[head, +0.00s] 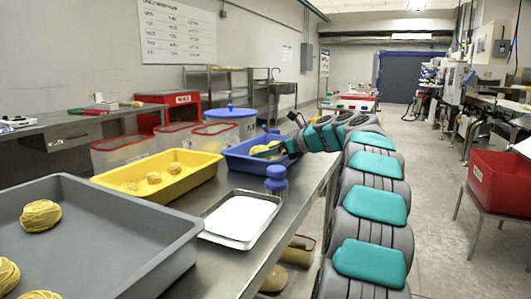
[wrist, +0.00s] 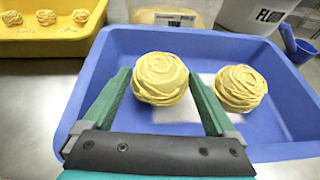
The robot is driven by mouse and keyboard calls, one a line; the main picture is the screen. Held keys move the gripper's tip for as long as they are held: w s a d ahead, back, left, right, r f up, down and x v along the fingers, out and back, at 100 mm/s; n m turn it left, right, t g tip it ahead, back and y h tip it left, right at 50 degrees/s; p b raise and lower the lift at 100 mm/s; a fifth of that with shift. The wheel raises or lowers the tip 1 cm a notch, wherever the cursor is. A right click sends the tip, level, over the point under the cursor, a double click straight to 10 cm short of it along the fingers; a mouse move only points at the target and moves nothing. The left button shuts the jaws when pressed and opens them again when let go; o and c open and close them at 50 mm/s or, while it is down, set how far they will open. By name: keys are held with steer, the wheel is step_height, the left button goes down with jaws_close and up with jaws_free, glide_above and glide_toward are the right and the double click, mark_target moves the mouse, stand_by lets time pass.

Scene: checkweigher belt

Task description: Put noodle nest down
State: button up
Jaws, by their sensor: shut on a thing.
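My gripper (wrist: 160,76) is shut on a yellow noodle nest (wrist: 161,79), with one green finger on each side of it. The held nest is over the inside of the blue tray (wrist: 275,128); I cannot tell whether it touches the tray floor. A second noodle nest (wrist: 240,88) sits in the tray just right of the held one, beyond the right finger. In the head view my gripper (head: 278,150) reaches into the blue tray (head: 243,165), and the arm partly hides the nests there.
A yellow tray (head: 190,173) with several nests stands left of the blue one. A grey tray (head: 110,235) with nests is nearer. A white-topped tray (head: 241,217) and a blue-capped container (head: 276,184) stand in front. A flour tub (wrist: 252,14) and blue scoop (wrist: 292,42) are behind.

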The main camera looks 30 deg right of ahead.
steer(key=shift+f, duration=0.15)
steer(key=shift+f, duration=0.35)
steer(key=o, duration=1.1)
steer(key=shift+f, duration=0.1)
steer(key=shift+r, duration=0.4)
steer(key=v, duration=1)
steer(key=shift+s+d+r, duration=0.1)
steer(key=shift+s+r, duration=0.1)
steer(key=shift+r, duration=0.35)
steer(key=shift+s+d+r, duration=0.2)
steer(key=shift+s+d, duration=0.1)
steer(key=shift+s, duration=0.35)
